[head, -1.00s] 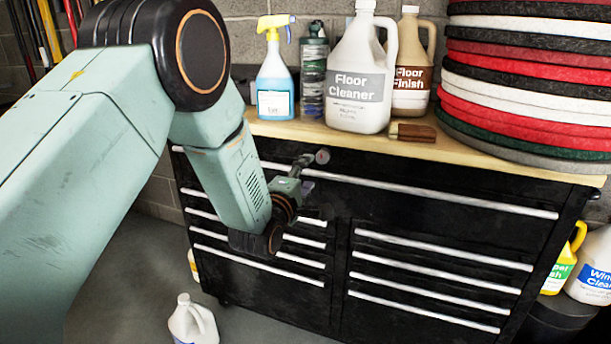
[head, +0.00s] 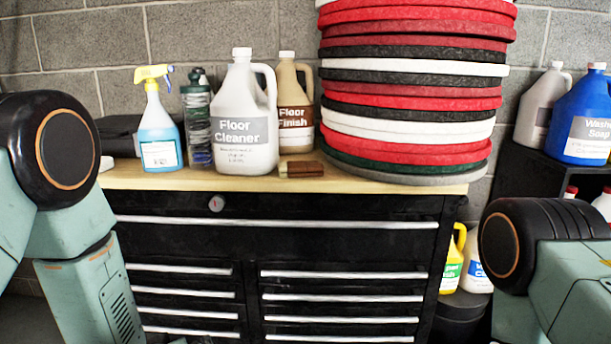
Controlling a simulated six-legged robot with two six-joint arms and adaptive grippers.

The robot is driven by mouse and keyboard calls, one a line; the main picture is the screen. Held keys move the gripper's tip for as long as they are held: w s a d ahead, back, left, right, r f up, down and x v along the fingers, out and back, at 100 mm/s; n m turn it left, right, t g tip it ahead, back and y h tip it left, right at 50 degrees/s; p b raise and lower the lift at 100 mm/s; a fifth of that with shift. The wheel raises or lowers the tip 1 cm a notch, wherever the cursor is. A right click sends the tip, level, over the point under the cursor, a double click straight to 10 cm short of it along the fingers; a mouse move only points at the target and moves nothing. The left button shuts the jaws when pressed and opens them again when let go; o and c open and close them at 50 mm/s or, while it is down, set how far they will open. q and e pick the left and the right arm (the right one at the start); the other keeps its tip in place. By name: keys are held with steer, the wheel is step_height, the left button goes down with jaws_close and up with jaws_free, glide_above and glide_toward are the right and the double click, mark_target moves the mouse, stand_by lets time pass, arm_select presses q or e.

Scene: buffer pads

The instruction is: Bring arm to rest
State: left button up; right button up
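My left arm (head: 75,230) shows at the left edge, bent at the elbow with its forearm hanging down in front of the cabinet's left side. My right arm (head: 545,265) shows at the lower right, its elbow bent in front of the shelf area. Both arms run out of the picture at the bottom, so neither gripper shows. Whether they hold anything is hidden.
A black tool cabinet (head: 330,240) with a wooden top (head: 400,188) stands ahead. On it are a spray bottle (head: 158,130), a Floor Cleaner jug (head: 240,125), a Floor Finish jug (head: 295,110) and a tall stack of pads (head: 410,95). Jugs (head: 582,110) stand at right.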

arm_select(q)
steer(key=s+f+m+g, duration=0.1)
steer(key=s+f+g, duration=0.2)
steer(key=s, duration=0.8)
steer(key=s+f+m+g, duration=0.2)
steer(key=s+f, duration=0.3)
steer(key=s, duration=0.6)
steer(key=s+f+m+g, duration=0.2)
steer(key=s+f+g, duration=0.2)
steer(key=s, duration=0.7)
steer(key=shift+s+f+g, duration=0.35)
steer(key=shift+f+g, duration=0.05)
steer(key=shift+g, duration=0.1)
steer(key=shift+w, duration=0.1)
steer(key=shift+c, duration=0.4)
